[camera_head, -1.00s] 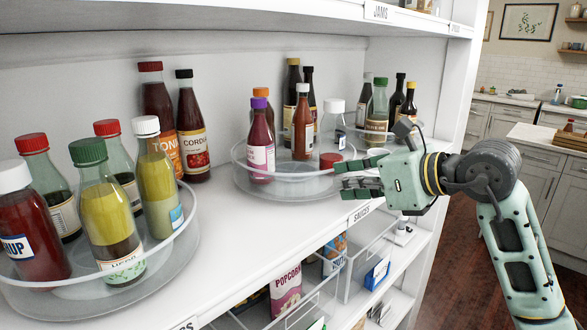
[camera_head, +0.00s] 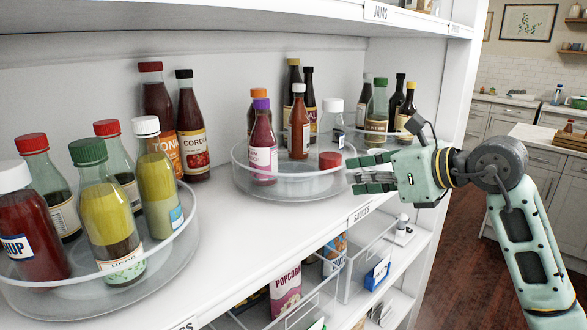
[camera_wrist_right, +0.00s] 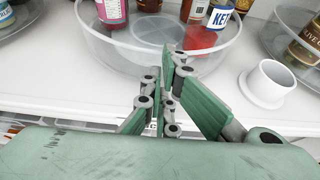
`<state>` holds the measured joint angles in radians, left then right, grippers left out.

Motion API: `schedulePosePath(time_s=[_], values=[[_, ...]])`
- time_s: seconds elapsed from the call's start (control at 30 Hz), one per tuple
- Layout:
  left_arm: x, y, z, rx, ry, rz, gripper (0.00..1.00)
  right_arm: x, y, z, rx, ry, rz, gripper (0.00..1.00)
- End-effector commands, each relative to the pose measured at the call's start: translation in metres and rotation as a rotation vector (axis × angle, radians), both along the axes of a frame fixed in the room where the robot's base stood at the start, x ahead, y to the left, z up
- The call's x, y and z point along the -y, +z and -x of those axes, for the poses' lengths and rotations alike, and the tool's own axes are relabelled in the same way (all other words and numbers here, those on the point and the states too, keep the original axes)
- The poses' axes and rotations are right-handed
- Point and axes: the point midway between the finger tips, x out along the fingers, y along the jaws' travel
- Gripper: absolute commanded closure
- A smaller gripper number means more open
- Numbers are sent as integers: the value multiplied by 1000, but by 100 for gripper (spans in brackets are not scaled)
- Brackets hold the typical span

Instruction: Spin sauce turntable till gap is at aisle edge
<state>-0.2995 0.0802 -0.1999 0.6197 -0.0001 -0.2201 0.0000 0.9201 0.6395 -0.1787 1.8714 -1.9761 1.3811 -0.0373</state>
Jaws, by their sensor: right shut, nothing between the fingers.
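The sauce turntable (camera_head: 290,188) is a clear round tray with a raised rim on the middle shelf, behind the SAUCES label (camera_head: 362,213). My right gripper (camera_head: 353,173) is shut and empty beside the turntable's right front rim. I cannot tell whether its fingers touch the rim. My left gripper is out of view.
Another turntable (camera_head: 150,287) with several bottles stands at left, and one (camera_head: 402,134) at the back right. A white cylinder (camera_wrist_right: 270,84) stands right of the sauce turntable in the wrist view. The shelf front left of my gripper is clear.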

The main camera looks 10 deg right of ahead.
Motion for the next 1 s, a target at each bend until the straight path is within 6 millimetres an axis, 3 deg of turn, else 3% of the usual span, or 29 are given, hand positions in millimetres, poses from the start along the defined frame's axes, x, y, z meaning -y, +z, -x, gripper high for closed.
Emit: schedulePosePath(time_s=[0.47,0.77,1.0], values=[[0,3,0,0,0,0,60,13,0,-16,-1,0,0,100],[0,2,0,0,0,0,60,14,-1,-15,-1,-1,1,100],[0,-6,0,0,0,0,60,28,-2,-4,-1,-2,2,100]])
